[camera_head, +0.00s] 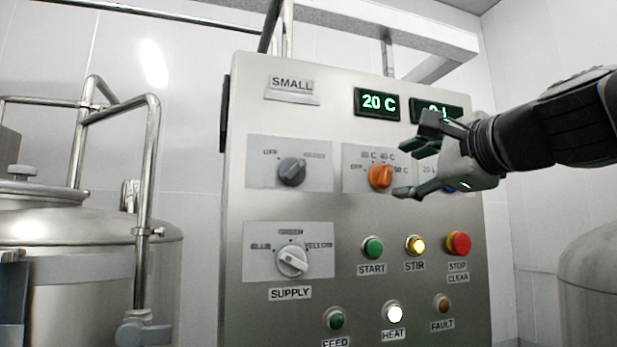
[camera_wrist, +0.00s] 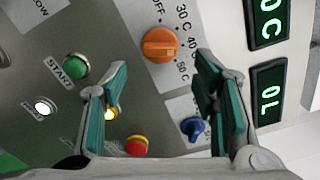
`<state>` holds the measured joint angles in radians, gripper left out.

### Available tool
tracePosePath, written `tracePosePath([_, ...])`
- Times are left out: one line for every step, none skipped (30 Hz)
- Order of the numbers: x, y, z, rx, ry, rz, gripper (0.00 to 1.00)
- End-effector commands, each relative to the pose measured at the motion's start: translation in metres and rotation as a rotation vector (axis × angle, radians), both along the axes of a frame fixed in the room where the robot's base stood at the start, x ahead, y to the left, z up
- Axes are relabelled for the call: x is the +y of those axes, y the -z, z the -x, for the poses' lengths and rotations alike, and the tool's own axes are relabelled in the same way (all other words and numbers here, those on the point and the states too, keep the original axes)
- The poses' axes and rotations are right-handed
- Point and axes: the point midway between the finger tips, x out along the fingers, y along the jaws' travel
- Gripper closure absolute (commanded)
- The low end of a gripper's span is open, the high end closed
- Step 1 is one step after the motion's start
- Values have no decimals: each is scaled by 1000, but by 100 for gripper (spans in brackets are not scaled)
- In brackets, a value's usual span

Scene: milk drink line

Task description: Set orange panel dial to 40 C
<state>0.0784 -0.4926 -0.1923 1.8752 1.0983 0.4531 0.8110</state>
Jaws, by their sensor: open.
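The orange dial (camera_head: 380,177) is on a white plate on the steel panel, marked OFF, 30 C, 40 C and 50 C. In the wrist view the orange dial (camera_wrist: 161,45) shows beyond my fingertips, with its ridge lying across the picture, roughly toward the 40 C label. I cannot tell which ridge end is the pointer. My gripper (camera_head: 413,160) is open and empty, just right of the dial in the head view. In the wrist view its two fingers (camera_wrist: 161,72) stand apart, on either side of the dial's line. I see no contact with the dial.
A display (camera_head: 377,103) reads 20 C; another display (camera_wrist: 268,93) reads 0 L. A blue dial (camera_wrist: 193,128) lies near the right finger. A grey dial (camera_head: 292,171), white supply dial (camera_head: 292,262), start (camera_head: 372,248), stir (camera_head: 415,245) and stop (camera_head: 458,244) buttons surround the orange dial.

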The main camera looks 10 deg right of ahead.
Motion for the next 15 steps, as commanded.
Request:
tracePosePath([-2, -1, 12, -3, 2, -1, 46])
tracePosePath([-3, -1, 18, -4, 3, -1, 46])
tracePosePath([-4, -1, 25, -3, 2, 1, 46])
tracePosePath([-5, -1, 30, -3, 2, 1, 46])
tracePosePath([-6, 0, 35, -2, 2, -1, 46])
tracePosePath([-7, -1, 41, -3, 1, -1, 46])
tracePosePath([-7, -1, 45, -3, 1, -1, 46])
tracePosePath([-8, -1, 48, -2, 2, 0, 46])
tracePosePath([-9, 0, 52, -1, 2, 0, 46])
tracePosePath([-9, 0, 54, -1, 2, 0, 46])
tracePosePath([-9, 0, 56, -2, 1, -1, 46])
tracePosePath([-9, 0, 58, -1, 0, -1, 46])
tracePosePath([-9, 0, 59, 0, 0, -2, 46])
tracePosePath([-9, 0, 60, 0, 0, -2, 46])
tracePosePath([-9, 0, 61, 0, 0, -2, 46])
